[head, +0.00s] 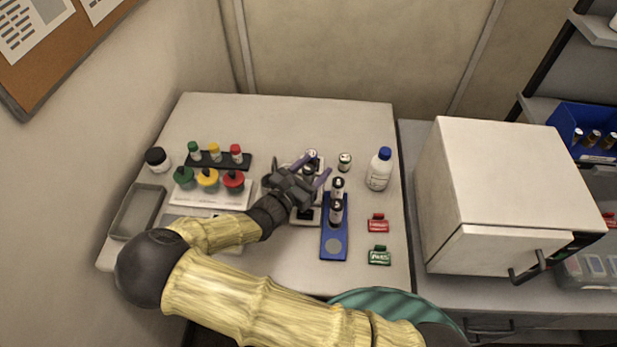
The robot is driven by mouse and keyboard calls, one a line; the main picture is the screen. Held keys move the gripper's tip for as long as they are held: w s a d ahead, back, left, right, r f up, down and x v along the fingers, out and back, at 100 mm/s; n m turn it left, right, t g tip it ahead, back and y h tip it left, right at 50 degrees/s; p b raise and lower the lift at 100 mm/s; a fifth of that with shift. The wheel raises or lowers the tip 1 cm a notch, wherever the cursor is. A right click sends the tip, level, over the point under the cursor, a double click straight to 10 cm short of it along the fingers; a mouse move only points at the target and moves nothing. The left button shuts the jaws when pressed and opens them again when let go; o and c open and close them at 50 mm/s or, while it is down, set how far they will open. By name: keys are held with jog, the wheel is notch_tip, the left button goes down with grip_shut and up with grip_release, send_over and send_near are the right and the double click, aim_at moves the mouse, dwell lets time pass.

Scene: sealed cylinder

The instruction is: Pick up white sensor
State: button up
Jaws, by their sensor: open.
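My gripper (313,168) is open over the middle of the table, its two purple fingers pointing to the back. A small cylinder with a white top (312,154) stands at or between the fingertips; I cannot tell if they touch it. Another small cylinder (345,160) stands to the right, apart from the gripper. A blue rack (334,246) holds two dark and white cylinders (338,186) and has an empty grey round spot in front. I cannot tell which of these is the white sensor. My gripper partly hides a white holder (306,218) below it.
A white bottle with a blue cap (379,170) stands right of the gripper. Red (378,224) and green (379,256) tags lie in front of it. Capped vials stand in a black rack (206,160) at left. A large white box (475,190) is at right. The table's back is clear.

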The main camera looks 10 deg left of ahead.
dwell(0.3)
grip_shut()
jog(key=shift+r, duration=0.1)
notch_tip(320, 180, up, 10)
jog(key=b, duration=0.1)
dwell(0.5)
dwell(0.4)
